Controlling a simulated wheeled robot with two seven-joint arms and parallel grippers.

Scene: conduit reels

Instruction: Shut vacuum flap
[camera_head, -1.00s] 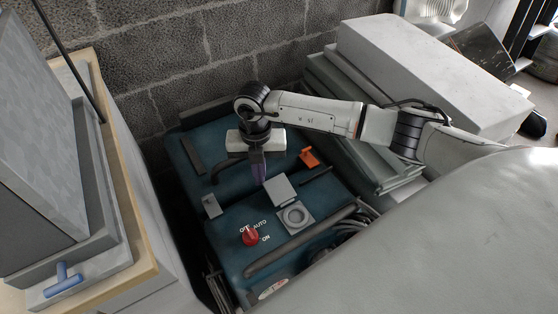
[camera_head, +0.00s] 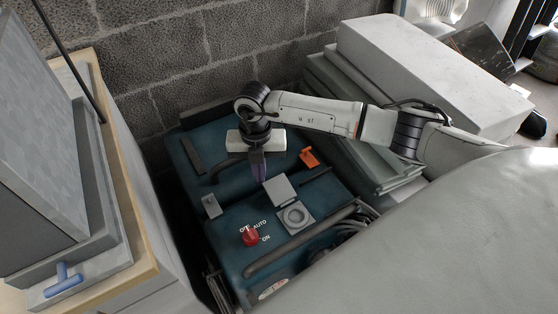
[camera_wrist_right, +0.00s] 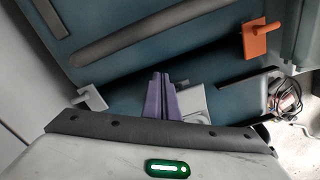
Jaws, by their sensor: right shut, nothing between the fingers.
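The vacuum flap (camera_head: 280,189) is a light grey square lid on the dark teal machine top (camera_head: 225,235). It stands open, raised beside a grey square port with a round opening (camera_head: 295,216). My right gripper (camera_head: 259,176) points down just behind and left of the flap, with its purple fingers together and nothing between them. In the right wrist view the purple fingers (camera_wrist_right: 160,97) are beside the pale flap (camera_wrist_right: 192,100) and partly cover it. I cannot tell whether they touch it. My left gripper is not in view.
A red knob (camera_head: 250,236) marked OFF, AUTO and ON is near the port. An orange latch (camera_head: 309,158), a grey latch (camera_head: 211,205) and a dark bar handle (camera_head: 300,240) stand up from the machine. A block wall (camera_head: 170,60) is behind.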

